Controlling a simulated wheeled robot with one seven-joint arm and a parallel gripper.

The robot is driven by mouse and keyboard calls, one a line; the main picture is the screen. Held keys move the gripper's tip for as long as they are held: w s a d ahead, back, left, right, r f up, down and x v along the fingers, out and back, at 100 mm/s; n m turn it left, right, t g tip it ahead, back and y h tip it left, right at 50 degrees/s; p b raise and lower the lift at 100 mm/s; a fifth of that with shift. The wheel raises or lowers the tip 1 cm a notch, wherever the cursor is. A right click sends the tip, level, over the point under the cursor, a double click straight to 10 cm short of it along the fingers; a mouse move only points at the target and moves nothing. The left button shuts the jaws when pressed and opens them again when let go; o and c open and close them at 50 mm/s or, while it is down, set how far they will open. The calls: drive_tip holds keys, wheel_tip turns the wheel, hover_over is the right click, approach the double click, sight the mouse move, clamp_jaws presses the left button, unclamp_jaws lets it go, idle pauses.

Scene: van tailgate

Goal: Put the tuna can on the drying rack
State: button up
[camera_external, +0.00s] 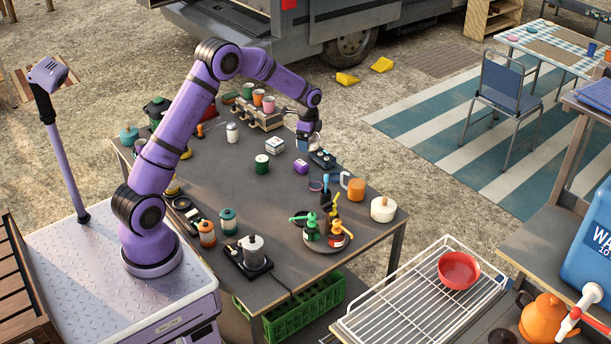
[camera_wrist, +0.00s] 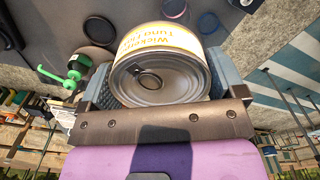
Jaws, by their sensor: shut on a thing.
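The tuna can (camera_wrist: 165,45) has a cream and yellow label and a silver pull-ring lid that faces the wrist camera. My gripper (camera_external: 309,138) is shut on the tuna can, with one finger on each side of it, at the far right part of the grey table. In the external view the can is small and mostly hidden by the gripper. The drying rack (camera_external: 375,318) is a white wire rack at the lower right, apart from the grey table. A red bowl (camera_external: 459,269) stands on its far right part; its left and front parts are bare.
On the grey table (camera_external: 312,285) between gripper and rack stand an orange mug (camera_external: 356,189), a white lidded pot (camera_external: 383,209) and green and red pump bottles (camera_external: 311,228). An orange kettle (camera_external: 543,318) and a blue water container (camera_external: 590,250) are right of the rack.

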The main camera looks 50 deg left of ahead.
drive_tip(key=w+d+m, duration=0.2)
drive_tip(key=d, duration=0.6)
drive_tip(key=w+d+m, duration=0.1)
drive_tip(key=w+d, duration=0.1)
drive_tip(key=d, duration=0.6)
drive_tip(key=m, duration=0.8)
hover_over(413, 299)
wheel_tip(413, 299, down, 5)
wheel_tip(413, 299, down, 10)
drive_tip(key=shift+f, duration=0.1)
drive_tip(key=shift+f, duration=0.1)
drive_tip(key=o, duration=0.7)
drive_tip(key=shift+o, duration=0.2)
